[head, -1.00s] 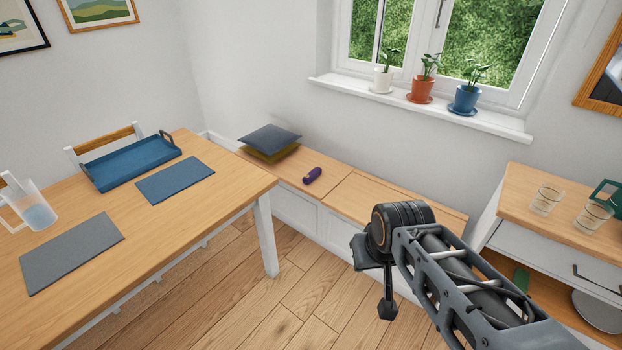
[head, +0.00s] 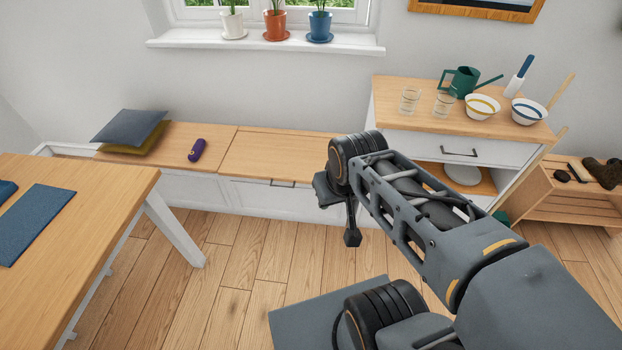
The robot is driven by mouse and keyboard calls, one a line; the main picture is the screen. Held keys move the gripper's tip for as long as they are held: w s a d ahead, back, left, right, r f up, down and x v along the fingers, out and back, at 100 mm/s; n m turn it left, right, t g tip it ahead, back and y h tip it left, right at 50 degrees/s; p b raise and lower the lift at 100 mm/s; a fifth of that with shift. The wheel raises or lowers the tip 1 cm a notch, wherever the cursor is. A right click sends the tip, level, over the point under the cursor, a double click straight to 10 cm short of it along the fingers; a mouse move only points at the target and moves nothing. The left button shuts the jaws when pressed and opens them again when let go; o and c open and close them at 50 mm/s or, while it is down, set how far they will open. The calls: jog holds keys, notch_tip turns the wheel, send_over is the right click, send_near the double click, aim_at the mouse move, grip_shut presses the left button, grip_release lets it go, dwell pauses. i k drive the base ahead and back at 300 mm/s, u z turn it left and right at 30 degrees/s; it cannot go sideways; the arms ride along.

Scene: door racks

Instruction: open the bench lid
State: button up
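The white bench (head: 190,188) runs along the wall under the window, with a wooden top split into two panels. The right panel, a lid (head: 270,153), lies flat and shut with nothing on its visible part. A dark handle (head: 283,184) sits at the front below its edge. My arm hides the right end of this lid. The left panel (head: 185,132) also lies flat. My gripper (head: 343,215) hangs in front of the bench, right of the handle and apart from it in the picture. Its fingers are mostly hidden behind the wrist, so its opening is unclear.
On the left panel lie a blue cushion (head: 130,127) over an olive one (head: 148,147) and a purple object (head: 197,150). A table (head: 90,195) stands at left, a cabinet (head: 410,128) with glassware and bowls at right. Floor (head: 235,240) before the bench is clear.

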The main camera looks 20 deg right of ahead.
aim_at(275, 157)
jog(key=z, duration=0.5)
jog(key=k, duration=1.1)
jog(key=u, duration=0.65)
jog(key=i, duration=1.55)
jog(key=z, duration=0.35)
